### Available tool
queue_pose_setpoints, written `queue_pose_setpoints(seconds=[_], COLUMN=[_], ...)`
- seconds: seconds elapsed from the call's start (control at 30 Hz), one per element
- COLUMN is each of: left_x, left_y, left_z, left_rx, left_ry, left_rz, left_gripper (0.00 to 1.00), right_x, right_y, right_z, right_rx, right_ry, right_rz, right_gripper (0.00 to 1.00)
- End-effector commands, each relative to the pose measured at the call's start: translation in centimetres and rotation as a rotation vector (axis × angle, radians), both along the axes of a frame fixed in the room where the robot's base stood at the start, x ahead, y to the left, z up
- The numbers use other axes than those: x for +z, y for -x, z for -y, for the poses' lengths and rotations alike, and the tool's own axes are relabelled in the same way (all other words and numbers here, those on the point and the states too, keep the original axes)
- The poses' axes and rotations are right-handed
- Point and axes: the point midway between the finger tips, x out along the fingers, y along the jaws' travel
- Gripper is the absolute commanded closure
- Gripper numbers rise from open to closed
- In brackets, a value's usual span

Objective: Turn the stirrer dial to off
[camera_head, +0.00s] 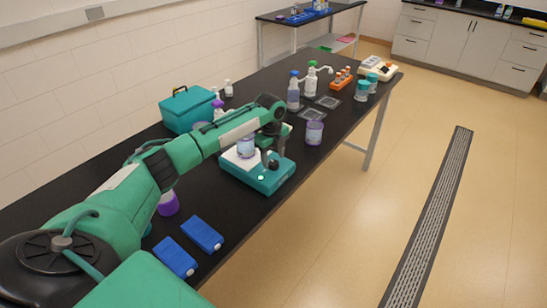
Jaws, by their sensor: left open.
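The stirrer (240,172) is a teal box with a white top, standing near the front edge of the black bench. A light-coloured beaker (246,149) stands on its top. A small green light shows on its near face. My left gripper (269,160) points down at the stirrer's right front part, beside the beaker. Its dark fingertips are at or just above the dial area. The dial cannot be told apart from the fingertips, so its setting and any contact are not clear. The left gripper is open. My right gripper is out of view.
Two blue boxes (203,234) lie left of the stirrer. A purple-lidded jar (168,204) stands by my arm. A teal case (188,109) is behind. A purple-labelled beaker (314,132), bottles (311,80) and an orange rack (341,78) stand further right. The bench's front edge is close.

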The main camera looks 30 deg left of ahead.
Motion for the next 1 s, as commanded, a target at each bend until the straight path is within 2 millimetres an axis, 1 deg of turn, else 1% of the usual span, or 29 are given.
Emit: queue_pose_setpoints(seconds=[0.07,0.17,0.3,0.5,0.57,0.7,0.73,1.0], left_x=[-0.9,-1.7,-2.0,-2.1,-2.0,-2.0,-2.0,-1.9], left_y=[0.0,-0.1,-0.1,-0.1,-0.1,-0.1,-0.1,-0.1], left_z=[0.1,0.0,0.0,0.1,0.1,0.1,0.1,0.1], left_rx=[0.0,0.0,-0.001,-0.001,-0.001,-0.001,-0.001,0.019], left_ry=[0.001,0.0,0.0,0.0,0.0,0.0,0.0,0.001], left_rz=[-0.001,-0.001,0.0,0.0,0.0,0.0,0.0,0.0], left_gripper=[0.45,0.45,0.45,0.45,0.57,0.84,0.9,0.9], right_x=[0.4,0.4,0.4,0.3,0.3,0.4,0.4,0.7], right_y=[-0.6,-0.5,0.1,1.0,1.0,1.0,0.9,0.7], right_z=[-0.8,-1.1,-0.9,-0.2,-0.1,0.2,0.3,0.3], right_rx=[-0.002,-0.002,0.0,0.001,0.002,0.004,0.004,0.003], right_ry=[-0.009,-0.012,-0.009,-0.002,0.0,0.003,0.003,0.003], right_rz=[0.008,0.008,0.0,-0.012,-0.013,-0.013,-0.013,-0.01], right_gripper=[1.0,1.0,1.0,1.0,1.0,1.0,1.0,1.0])
